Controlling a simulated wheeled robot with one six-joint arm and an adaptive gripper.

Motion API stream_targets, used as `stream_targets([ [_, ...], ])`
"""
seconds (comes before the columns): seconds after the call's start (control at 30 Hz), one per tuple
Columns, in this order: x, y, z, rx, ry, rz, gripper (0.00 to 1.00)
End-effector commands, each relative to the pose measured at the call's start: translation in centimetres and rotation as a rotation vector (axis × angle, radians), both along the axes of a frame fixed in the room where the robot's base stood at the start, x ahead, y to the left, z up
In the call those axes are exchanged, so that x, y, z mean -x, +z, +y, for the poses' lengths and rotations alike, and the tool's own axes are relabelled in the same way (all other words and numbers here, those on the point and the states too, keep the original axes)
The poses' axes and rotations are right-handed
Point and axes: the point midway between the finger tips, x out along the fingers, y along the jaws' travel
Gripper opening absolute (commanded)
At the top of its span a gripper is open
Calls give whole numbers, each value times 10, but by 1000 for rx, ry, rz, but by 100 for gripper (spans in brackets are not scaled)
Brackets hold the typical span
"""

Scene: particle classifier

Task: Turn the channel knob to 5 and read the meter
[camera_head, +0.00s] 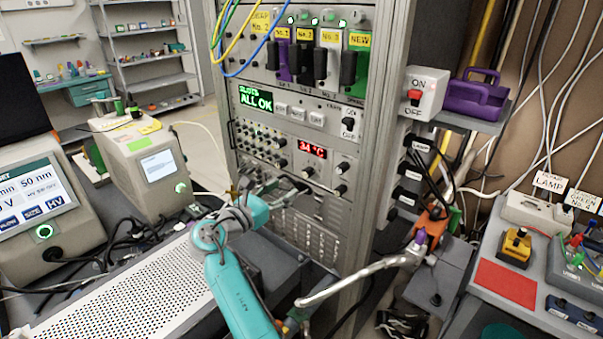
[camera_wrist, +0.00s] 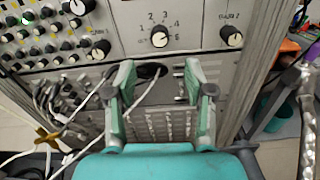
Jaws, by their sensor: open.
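A black knob (camera_wrist: 160,39) with a white mark sits on the grey rack panel, ringed by a printed number scale with 1 to 4 readable. Which number its mark points at is too small to tell. It lies above and beyond my gripper (camera_wrist: 161,82), apart from it. My gripper is open and empty, its two green fingers in front of the lower panel with a dark cable between them. In the head view my teal arm reaches to the rack front. A red display (camera_head: 312,149) reads about 34 °C. I cannot tell which display is the meter.
Other knobs stand beside it, one labelled at the right (camera_wrist: 229,36). Several cables (camera_wrist: 62,100) hang at the left of the gripper.

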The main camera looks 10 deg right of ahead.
Motion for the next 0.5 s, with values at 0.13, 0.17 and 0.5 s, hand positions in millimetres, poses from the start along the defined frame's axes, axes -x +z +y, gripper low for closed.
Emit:
stream_targets([
  [0.13, -15, 0, -22, 1, -3, 0, 54],
  [0.17, -19, 1, -26, 1, -3, 0, 54],
  [0.5, -49, 1, -66, 0, -1, -1, 54],
])
